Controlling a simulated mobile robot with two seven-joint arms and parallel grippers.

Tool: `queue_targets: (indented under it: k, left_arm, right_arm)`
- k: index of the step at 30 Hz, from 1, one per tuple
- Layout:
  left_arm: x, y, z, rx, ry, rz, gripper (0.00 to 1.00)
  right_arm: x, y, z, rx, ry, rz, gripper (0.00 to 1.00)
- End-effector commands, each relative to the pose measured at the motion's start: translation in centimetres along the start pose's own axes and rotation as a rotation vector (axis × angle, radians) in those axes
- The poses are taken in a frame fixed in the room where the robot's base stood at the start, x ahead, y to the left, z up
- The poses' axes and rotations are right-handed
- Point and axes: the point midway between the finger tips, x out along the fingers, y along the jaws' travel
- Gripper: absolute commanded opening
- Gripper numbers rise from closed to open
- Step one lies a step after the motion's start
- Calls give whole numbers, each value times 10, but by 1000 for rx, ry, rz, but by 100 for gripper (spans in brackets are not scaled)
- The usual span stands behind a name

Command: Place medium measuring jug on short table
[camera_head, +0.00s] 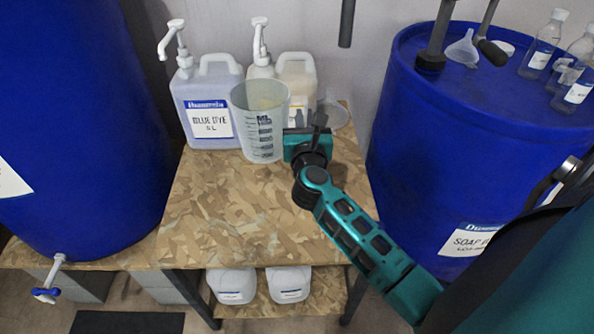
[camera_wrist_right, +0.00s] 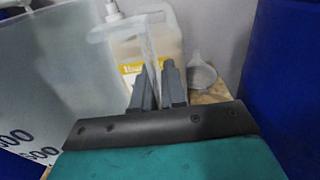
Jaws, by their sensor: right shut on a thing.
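The measuring jug (camera_head: 258,125), translucent with dark markings, is upright over the back of the short wood-patterned table (camera_head: 235,220). I cannot tell whether its base touches the tabletop. My right gripper (camera_head: 314,130) is at the jug's right side, its fingers partly hidden in the head view. In the right wrist view the jug (camera_wrist_right: 45,75) fills the left side, and the right gripper (camera_wrist_right: 157,80) is shut on its clear handle. My left gripper is in no view.
Two pump jugs, one of blue dye (camera_head: 208,105) and one yellowish (camera_head: 297,75), stand at the back, near a funnel (camera_head: 335,115). Blue drums (camera_head: 75,120) (camera_head: 420,140) flank the table. Its front is clear. White containers (camera_head: 232,285) sit on the shelf below.

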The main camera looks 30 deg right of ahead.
Motion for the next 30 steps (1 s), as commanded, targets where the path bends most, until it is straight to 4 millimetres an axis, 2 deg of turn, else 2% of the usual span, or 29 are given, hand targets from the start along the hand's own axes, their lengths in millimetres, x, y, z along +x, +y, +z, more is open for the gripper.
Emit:
queue_targets:
  k: [1, 3, 9, 12, 19, 25, 30]
  left_arm:
    - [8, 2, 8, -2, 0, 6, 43]
    - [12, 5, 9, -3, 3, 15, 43]
    - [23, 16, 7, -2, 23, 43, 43]
    - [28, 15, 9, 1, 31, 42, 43]
    - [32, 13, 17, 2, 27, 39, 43]
    - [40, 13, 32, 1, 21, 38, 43]
    - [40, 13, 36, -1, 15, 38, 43]
  right_arm:
    - [0, 0, -23, -6, 2, 0, 0]
    - [1, 0, -42, -6, 1, 1, 0]
    - [1, -1, -93, -6, 0, -1, 0]
    - [1, -1, -111, -5, -1, -1, 0]
    - [1, -1, -129, -1, -1, -2, 0]
    - [2, -1, -160, -4, -1, -2, 0]
    - [2, -1, -165, -1, -3, -2, 0]
